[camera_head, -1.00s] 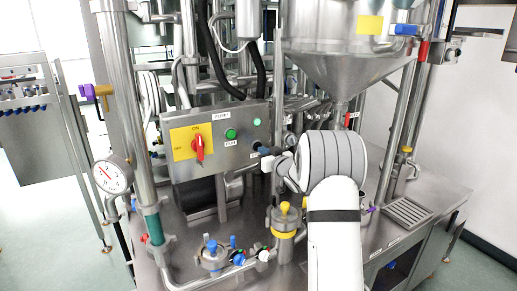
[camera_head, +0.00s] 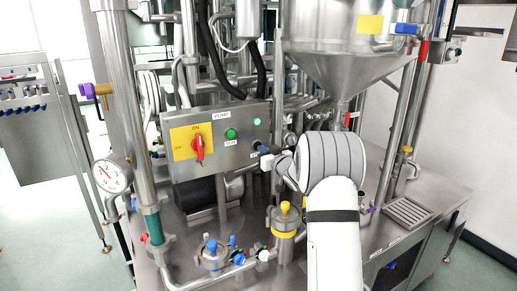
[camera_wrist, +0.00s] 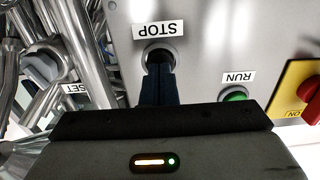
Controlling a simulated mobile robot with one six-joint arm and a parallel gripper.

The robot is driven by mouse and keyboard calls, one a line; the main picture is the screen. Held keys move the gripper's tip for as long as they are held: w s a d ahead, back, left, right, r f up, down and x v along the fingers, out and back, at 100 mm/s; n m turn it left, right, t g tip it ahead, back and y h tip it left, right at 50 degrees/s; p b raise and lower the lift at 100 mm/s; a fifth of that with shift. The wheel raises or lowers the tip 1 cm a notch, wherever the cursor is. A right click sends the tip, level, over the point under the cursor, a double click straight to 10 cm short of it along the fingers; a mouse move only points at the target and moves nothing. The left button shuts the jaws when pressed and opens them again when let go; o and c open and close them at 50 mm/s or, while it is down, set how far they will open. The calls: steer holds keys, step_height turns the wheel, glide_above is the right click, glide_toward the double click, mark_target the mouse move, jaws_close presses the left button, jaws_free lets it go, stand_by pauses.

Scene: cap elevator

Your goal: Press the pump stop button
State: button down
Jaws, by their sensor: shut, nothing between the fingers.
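The pump control box (camera_head: 190,177) is a grey metal panel. In the wrist view, which shows the panel upside down, a STOP label (camera_wrist: 158,30) sits beside the round rim of the stop button (camera_wrist: 160,52). My gripper (camera_wrist: 158,84) is shut, with its dark fingertips at that button, covering most of it. I cannot tell whether they touch it or press it in. In the head view my gripper (camera_head: 264,150) is at the right end of the box, and the stop button is hidden behind it.
The green RUN button (camera_head: 231,134) also shows in the wrist view (camera_wrist: 236,96). A green lamp (camera_head: 257,122) is lit above. A red rotary switch (camera_head: 199,146) sits on a yellow plate at left. Pipes and a steel hopper (camera_head: 340,60) crowd the right side.

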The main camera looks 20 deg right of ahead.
steer(key=shift+w+a, duration=0.1)
steer(key=shift+w, duration=0.45)
stand_by(0.5)
steer(key=shift+s, duration=0.15)
steer(key=shift+s+d+b, duration=0.2)
steer(key=shift+s+b, duration=0.15)
steer(key=shift+s, duration=0.5)
steer(key=shift+s+d+b, duration=0.15)
steer(key=shift+s+b, duration=0.15)
steer(key=shift+s, duration=0.6)
steer(key=shift+s+d+b, duration=0.2)
steer(key=shift+s+b, duration=0.15)
steer(key=shift+s, duration=0.5)
steer(key=s+a+f+g+h, duration=0.1)
steer(key=s+a+g, duration=0.4)
steer(key=s, duration=1)
steer(key=s+a+f+m+g+h, duration=0.1)
steer(key=s+a+g, duration=0.3)
steer(key=s, duration=1.1)
steer(key=s+a+f+m+g+h, duration=0.1)
steer(key=s+a+f+g, duration=0.2)
steer(key=s, duration=1.2)
steer(key=a+g, duration=0.2)
steer(key=a, duration=0.1)
steer(key=shift+a+f+g, duration=0.25)
steer(key=shift+f+g, duration=0.05)
steer(key=c, duration=2.2)
jaws_free()
